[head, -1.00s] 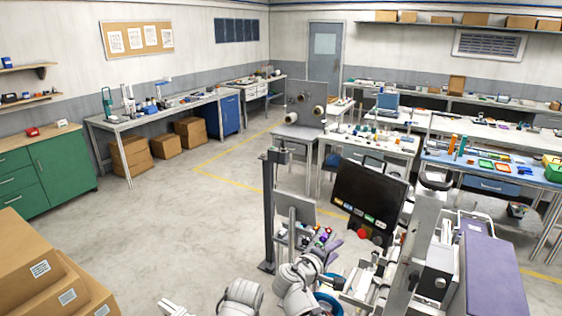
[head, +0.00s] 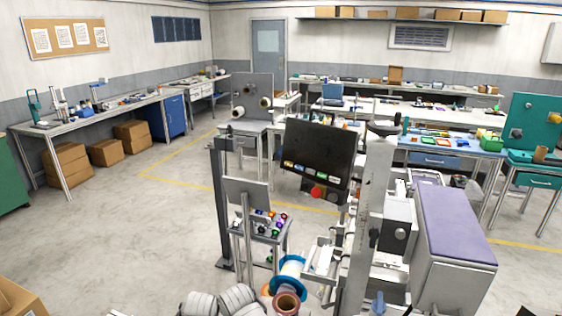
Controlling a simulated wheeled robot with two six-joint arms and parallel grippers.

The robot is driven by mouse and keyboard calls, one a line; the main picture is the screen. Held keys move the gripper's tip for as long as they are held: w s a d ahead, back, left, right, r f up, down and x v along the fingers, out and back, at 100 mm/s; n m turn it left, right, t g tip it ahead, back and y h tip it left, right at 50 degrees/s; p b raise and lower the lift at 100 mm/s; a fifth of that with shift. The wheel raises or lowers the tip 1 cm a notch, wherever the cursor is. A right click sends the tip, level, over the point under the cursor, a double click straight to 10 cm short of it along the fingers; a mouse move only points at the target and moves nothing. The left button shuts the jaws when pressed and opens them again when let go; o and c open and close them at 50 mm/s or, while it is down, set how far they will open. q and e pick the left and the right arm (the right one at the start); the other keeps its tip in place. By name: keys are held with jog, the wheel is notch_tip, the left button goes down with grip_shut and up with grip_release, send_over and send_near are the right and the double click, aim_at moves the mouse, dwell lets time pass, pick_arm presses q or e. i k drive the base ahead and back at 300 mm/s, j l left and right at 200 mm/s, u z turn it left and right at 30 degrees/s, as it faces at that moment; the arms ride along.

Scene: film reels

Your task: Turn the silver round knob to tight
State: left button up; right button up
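I cannot tell for sure which part is the silver round knob. A teal upright panel (head: 533,112) at the right edge carries a small round greyish knob (head: 516,133) and other fittings. A grey machine housing nearer to me has another round grey knob (head: 400,233) on its face. Both are too small to show their setting. Rounded grey-white parts of my arms show at the bottom edge. Neither of my grippers can be made out in the head view.
Close in front stand a machine with a dark screen (head: 319,160), a purple-topped box (head: 451,223), a blue-rimmed reel (head: 289,272) and a tall dark post (head: 221,205). Workbenches line the back. Cardboard boxes (head: 15,300) sit at lower left. The floor (head: 110,235) on the left is clear.

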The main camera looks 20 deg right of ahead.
aim_at(399, 234)
jog(key=z, duration=1.55)
jog(key=l, duration=0.5)
jog(key=k, duration=0.05)
